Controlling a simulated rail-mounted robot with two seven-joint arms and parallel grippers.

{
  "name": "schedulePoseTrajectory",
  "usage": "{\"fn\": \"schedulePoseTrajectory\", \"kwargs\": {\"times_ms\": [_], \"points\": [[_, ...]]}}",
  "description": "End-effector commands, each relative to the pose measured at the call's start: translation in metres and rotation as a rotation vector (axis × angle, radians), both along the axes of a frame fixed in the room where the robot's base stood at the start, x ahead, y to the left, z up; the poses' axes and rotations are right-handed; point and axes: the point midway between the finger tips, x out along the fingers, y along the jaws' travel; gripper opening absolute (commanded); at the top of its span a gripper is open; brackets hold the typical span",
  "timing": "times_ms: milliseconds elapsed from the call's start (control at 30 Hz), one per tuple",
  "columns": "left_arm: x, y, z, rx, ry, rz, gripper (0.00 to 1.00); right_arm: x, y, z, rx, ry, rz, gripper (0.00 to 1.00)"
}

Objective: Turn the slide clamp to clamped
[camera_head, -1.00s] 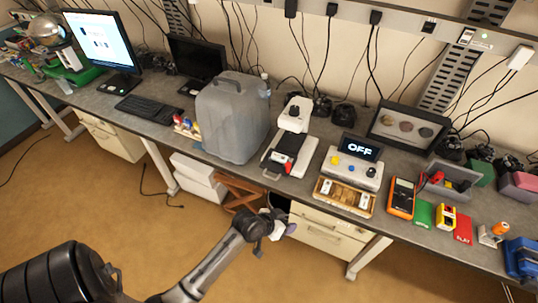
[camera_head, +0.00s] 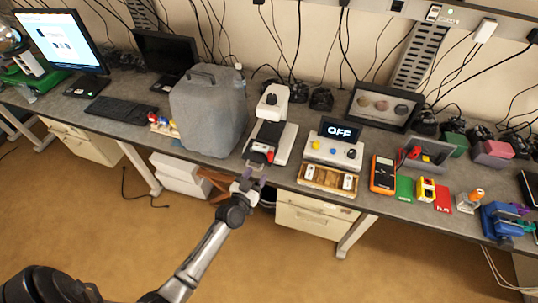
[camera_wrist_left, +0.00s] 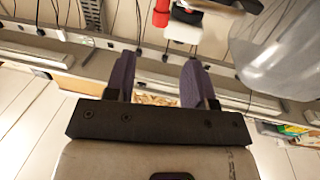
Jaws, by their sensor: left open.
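A white stand (camera_head: 273,100) with a dark stage stands on the bench in the head view. A small red part (camera_head: 270,156), seemingly the slide clamp's lever, sits at its front edge. A red knob (camera_wrist_left: 161,13) and a white block show at the top of the left wrist view. My left gripper (camera_head: 254,174) is at the bench's front edge, just in front of and below the red part, apart from it. Its purple fingers (camera_wrist_left: 157,78) are spread with nothing between them. The clamp's exact setting is too small to tell. My right gripper is not in view.
A large grey jerrycan (camera_head: 208,112) stands close on the left of the stand. A control box (camera_head: 334,150) reading OFF and a wooden tray (camera_head: 328,179) are on the right. An orange multimeter (camera_head: 382,174) lies farther right. The floor in front is open.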

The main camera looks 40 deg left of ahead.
Motion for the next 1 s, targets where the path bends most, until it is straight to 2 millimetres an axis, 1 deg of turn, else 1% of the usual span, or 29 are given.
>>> {"fn": "schedulePoseTrajectory", "kwargs": {"times_ms": [33,200,400,500,700,1000], "points": [[0.011,0.003,0.002,0.001,-0.002,0.000,0.50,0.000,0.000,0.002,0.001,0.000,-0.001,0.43],[0.043,0.010,0.002,0.001,-0.001,-0.002,0.50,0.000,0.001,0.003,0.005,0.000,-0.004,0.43],[0.073,0.017,0.000,0.001,0.001,-0.001,0.50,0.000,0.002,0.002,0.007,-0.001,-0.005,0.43],[0.084,0.019,0.000,0.000,0.000,-0.001,0.50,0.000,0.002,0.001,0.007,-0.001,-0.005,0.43],[0.098,0.022,0.000,-0.001,0.001,-0.001,0.50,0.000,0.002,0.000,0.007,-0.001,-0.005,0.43],[0.101,0.023,0.000,-0.001,0.001,-0.001,0.50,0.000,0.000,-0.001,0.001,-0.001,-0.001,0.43]]}}
